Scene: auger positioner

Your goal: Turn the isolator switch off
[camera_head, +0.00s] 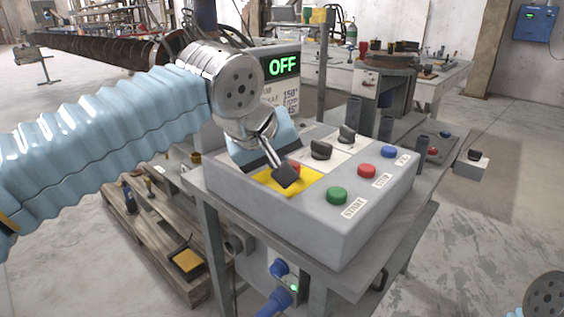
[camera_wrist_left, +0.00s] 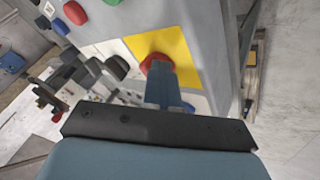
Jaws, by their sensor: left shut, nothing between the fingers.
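A grey control box (camera_head: 300,222) stands on a metal table. On its top is a yellow plate (camera_head: 262,181) with a red knob (camera_head: 294,167), mostly hidden by my left gripper (camera_head: 286,178) in the head view. No label shows which control is the isolator switch. In the left wrist view the red knob (camera_wrist_left: 155,62) on the yellow plate (camera_wrist_left: 178,42) lies right at the fingertips of my left gripper (camera_wrist_left: 160,78). The gripper is shut with nothing held; I cannot tell whether it touches the knob. My right gripper is out of view.
The box also has a green button (camera_head: 337,195), a red button (camera_head: 367,171), a blue button (camera_head: 389,152) and black knobs (camera_head: 321,150). A display (camera_head: 282,66) reads OFF. A blue plug (camera_head: 275,303) is below.

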